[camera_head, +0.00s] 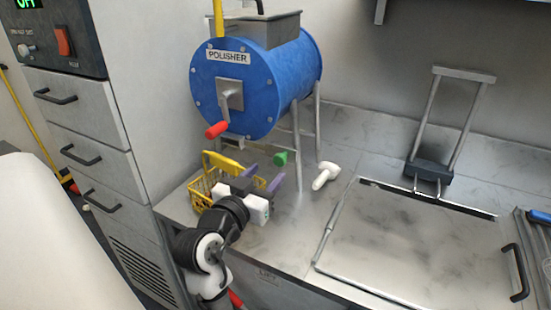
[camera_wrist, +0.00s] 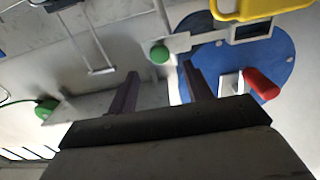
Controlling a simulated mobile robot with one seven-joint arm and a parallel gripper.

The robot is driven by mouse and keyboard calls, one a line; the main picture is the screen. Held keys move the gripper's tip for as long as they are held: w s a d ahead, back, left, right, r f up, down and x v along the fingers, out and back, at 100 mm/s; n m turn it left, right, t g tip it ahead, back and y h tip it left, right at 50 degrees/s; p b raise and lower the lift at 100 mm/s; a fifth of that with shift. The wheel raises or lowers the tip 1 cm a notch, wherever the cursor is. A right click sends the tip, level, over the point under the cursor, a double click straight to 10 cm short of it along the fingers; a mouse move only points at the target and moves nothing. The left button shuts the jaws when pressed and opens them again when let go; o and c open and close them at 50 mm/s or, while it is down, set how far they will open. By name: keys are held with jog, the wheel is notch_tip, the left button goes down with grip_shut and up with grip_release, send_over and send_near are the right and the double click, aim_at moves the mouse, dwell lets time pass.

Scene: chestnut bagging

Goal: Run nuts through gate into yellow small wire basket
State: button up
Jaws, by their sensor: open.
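The blue polisher (camera_head: 260,85) stands at the back of the counter, with a red-handled crank (camera_head: 217,130) on its front. The yellow small wire basket (camera_head: 203,190) stands below the drum's front, partly hidden by my gripper. A solid-looking yellow part, apparently of the basket, shows in the wrist view (camera_wrist: 243,10). A green knob (camera_head: 280,158) sits by the polisher's legs; in the wrist view (camera_wrist: 159,53) it is on a pale bar beside a dark opening (camera_wrist: 250,31). My gripper (camera_head: 264,179) is open and empty, its purple fingers pointing toward the knob, apart from it. No nuts show.
A white-handled tool (camera_head: 325,175) lies right of the polisher's legs. A flat metal panel (camera_head: 415,250) with a black handle covers the right counter. A grey upright frame (camera_head: 455,115) stands behind it. A drawer cabinet (camera_head: 90,130) is at the left.

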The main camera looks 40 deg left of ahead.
aim_at(278, 161)
jog(key=shift+p+x, duration=0.6)
jog(key=shift+x, duration=2.05)
jog(key=shift+a, duration=0.1)
grip_shut()
